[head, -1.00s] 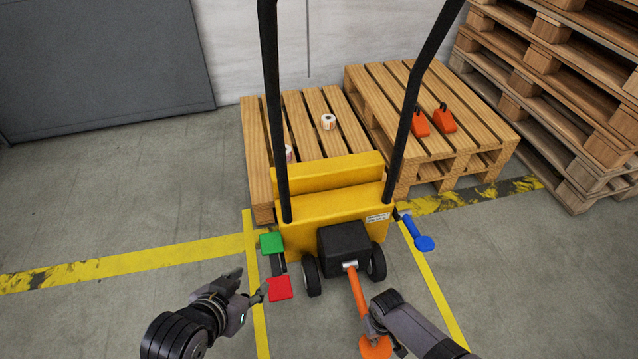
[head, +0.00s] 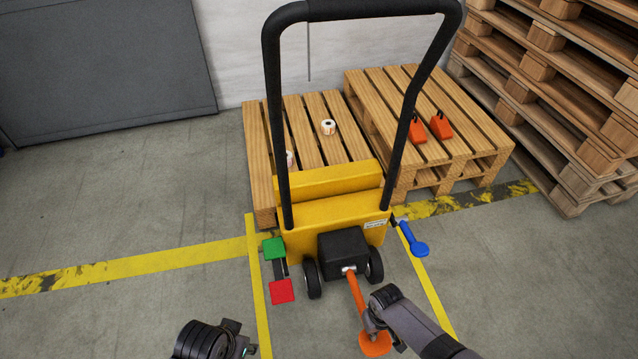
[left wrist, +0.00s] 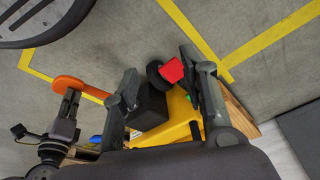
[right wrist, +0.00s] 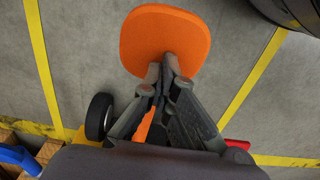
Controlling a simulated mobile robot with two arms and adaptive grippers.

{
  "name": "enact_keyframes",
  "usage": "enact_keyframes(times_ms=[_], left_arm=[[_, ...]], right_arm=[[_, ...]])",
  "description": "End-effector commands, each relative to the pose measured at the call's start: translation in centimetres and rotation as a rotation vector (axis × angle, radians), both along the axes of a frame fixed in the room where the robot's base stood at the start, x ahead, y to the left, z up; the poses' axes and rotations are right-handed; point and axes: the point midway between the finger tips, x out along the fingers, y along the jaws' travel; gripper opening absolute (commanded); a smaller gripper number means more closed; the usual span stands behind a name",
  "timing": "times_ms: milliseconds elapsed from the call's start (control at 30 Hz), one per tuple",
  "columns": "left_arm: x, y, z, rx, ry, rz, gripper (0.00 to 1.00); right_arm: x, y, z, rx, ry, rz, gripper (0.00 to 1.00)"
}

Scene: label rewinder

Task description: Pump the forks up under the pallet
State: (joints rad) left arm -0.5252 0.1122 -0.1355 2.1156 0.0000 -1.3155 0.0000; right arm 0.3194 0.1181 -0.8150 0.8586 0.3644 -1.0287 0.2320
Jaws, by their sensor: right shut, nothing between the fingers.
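The yellow pallet truck (head: 318,212) stands against the low pallet (head: 258,170), its forks hidden. Its orange foot pedal (head: 376,345) sticks out at the front below a black pump block (head: 343,250); the pedal's wide pad fills the top of the right wrist view (right wrist: 165,40). My right gripper (head: 372,328) is shut and empty, its fingertips at the pedal's arm just behind the pad; contact is unclear. My left gripper (left wrist: 158,62) is open and empty in the left wrist view. In the head view it is at the bottom edge, partly cut off.
A green pedal (head: 273,248) and a red pedal (head: 282,291) sit at the truck's left, a blue lever (head: 414,240) at its right. The black handle (head: 275,120) rises above. A second pallet (head: 470,150) and a pallet stack (head: 560,90) stand right. The left floor is clear.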

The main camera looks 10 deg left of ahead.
Motion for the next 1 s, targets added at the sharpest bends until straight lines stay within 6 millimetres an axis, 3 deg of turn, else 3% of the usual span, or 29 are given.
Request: enact_keyframes(times_ms=[467, 700, 1000], left_arm=[[-2.3, 0.2, -10.1, 0.005, 0.058, -0.01, 0.4], [-5.1, 0.5, -14.4, 0.008, 0.087, -0.016, 0.4], [-9.7, 1.2, -18.5, 0.012, 0.12, -0.024, 0.4]], right_arm=[[-0.2, -0.1, 3.2, -0.003, 0.005, 0.0, 0.0], [-0.2, -0.1, 4.7, -0.003, 0.005, 0.0, 0.0], [-0.2, -0.1, 6.4, -0.003, 0.004, 0.001, 0.0]])
